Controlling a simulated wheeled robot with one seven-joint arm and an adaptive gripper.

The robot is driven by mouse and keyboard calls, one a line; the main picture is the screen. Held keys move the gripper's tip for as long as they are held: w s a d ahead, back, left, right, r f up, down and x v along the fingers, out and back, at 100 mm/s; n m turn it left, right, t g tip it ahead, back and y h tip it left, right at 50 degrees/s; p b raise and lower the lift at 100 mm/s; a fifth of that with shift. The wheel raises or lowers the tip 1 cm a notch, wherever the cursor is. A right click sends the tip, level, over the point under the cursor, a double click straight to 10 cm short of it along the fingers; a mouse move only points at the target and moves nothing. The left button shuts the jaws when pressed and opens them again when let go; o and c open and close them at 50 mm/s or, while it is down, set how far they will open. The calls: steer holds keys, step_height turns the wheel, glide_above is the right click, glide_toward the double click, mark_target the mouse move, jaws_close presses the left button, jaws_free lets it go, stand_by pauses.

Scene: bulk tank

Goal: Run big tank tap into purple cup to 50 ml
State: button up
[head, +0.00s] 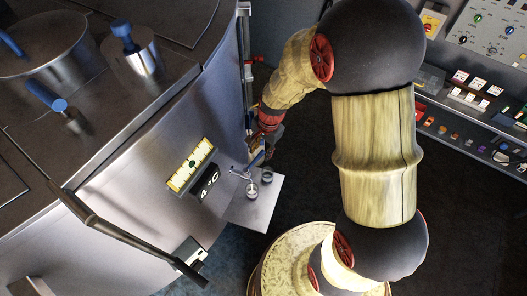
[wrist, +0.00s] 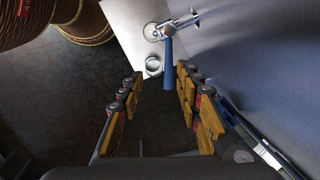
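The big metal tank (head: 150,130) fills the left of the head view. Its tap (head: 240,174) juts from the wall above a pale shelf (head: 262,208); the tap also shows in the wrist view (wrist: 184,22). A blue lever (wrist: 168,68) extends from the tap towards my gripper (wrist: 160,82). My gripper is open, its fingers on either side of the lever's near end, the right finger closer. Two small clear or grey vessels stand on the shelf: one under the tap (head: 252,190), one beside it (head: 267,174). I see no purple on either.
A long bar handle (head: 130,238) slopes along the tank front. A control panel and rack (head: 470,110) stand at the right. Dark floor lies between.

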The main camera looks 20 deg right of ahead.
mark_target(259, 156)
steer(key=shift+t, duration=0.5)
steer(key=x, duration=0.3)
steer(key=w+x, duration=0.1)
steer(key=x, duration=0.1)
steer(key=d+b+x, duration=0.1)
steer(key=x, duration=0.2)
steer(key=shift+w+f, duration=0.25)
steer(key=shift+w, duration=0.1)
steer(key=shift+c, duration=0.5)
steer(key=c, duration=0.8)
jaws_close()
